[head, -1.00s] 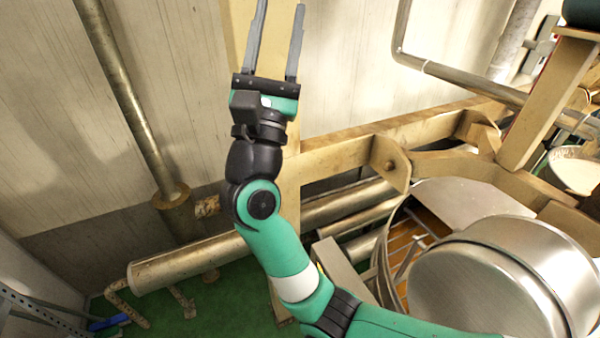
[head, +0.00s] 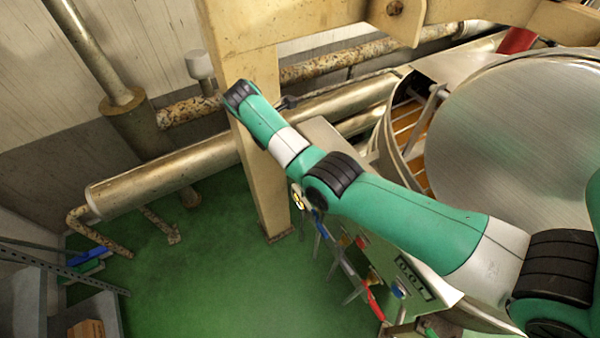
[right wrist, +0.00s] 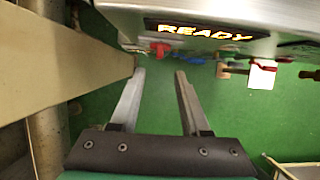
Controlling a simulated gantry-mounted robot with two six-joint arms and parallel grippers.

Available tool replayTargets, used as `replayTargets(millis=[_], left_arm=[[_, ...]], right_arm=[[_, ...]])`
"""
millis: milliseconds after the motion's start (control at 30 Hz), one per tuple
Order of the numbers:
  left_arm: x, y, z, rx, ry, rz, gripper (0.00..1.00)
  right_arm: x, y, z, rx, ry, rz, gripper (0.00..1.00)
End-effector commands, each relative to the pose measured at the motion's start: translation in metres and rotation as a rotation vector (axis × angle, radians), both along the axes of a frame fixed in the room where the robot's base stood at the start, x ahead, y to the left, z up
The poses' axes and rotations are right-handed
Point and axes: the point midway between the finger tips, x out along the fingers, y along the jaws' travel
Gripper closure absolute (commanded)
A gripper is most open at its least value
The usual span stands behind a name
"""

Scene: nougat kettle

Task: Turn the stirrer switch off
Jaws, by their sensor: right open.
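The control panel (head: 345,265) is on the front of a metal box beside the kettle, partly covered by my right arm in the head view. It carries several small red, yellow and blue controls, and I cannot tell which is the stirrer switch. In the right wrist view the panel (right wrist: 225,18) is upper centre with a lit READY display (right wrist: 205,31). A red knob-like control (right wrist: 160,48) is below the display's left end. My right gripper (right wrist: 158,72) is open and empty, its fingertips apart just below that red control. Its fingers are hidden in the head view. My left gripper is not in view.
The kettle's round metal lid (head: 530,140) is at the right. A cream post (head: 268,200) stands beside the panel, close to the left of my right gripper. Metal pipes (head: 165,172) run behind. The green floor (head: 230,290) below is clear.

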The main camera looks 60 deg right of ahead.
Motion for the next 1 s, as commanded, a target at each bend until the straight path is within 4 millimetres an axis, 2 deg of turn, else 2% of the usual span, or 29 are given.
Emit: replayTargets(millis=[167, 400, 500, 667, 933, 1000], left_arm=[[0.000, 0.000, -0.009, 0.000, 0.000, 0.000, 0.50], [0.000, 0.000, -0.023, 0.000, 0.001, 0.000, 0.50], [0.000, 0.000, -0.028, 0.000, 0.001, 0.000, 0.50], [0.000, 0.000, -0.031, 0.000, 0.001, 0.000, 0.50], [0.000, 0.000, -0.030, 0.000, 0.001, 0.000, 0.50], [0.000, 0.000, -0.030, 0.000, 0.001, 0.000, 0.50]], right_arm=[[-0.006, -0.008, -0.026, -0.001, 0.002, -0.002, 0.54], [-0.018, -0.025, -0.076, -0.001, 0.003, -0.001, 0.54], [-0.022, -0.030, -0.092, -0.001, 0.001, 0.001, 0.54], [-0.025, -0.035, -0.104, -0.001, 0.000, 0.000, 0.54], [-0.025, -0.036, -0.105, -0.002, -0.001, 0.002, 0.54], [-0.025, -0.036, -0.105, -0.002, -0.001, 0.002, 0.66]])
